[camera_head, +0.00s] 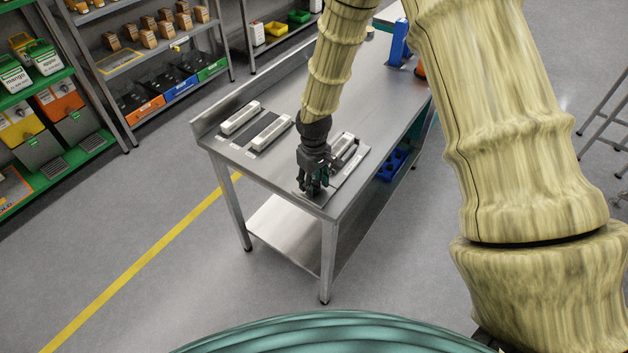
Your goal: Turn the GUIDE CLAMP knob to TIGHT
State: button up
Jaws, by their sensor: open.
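My gripper (315,188) points down over the near right corner of the steel table (295,190). It is open, and I see nothing between its fingers. Below and beside it lies a grey plate (345,180) with a long pale block (344,148) partly behind the gripper. I cannot make out the GUIDE CLAMP knob or any TIGHT marking; the gripper may hide them, or they are too small to read. I cannot tell whether the fingers touch anything.
Two more long pale blocks, a left one (240,118) and a middle one (271,133), lie on the table. A blue upright device (400,43) stands at its far end. Shelves with bins (160,85) stand at the left. The table's middle is mostly clear.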

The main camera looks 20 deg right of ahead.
jog(key=shift+w+f, duration=0.2)
jog(key=shift+f, duration=0.05)
jog(key=shift+s+r, duration=0.15)
jog(key=shift+s, duration=0.1)
jog(key=shift+w, duration=0.1)
jog(key=c, duration=0.7)
jog(key=shift+c, duration=0.2)
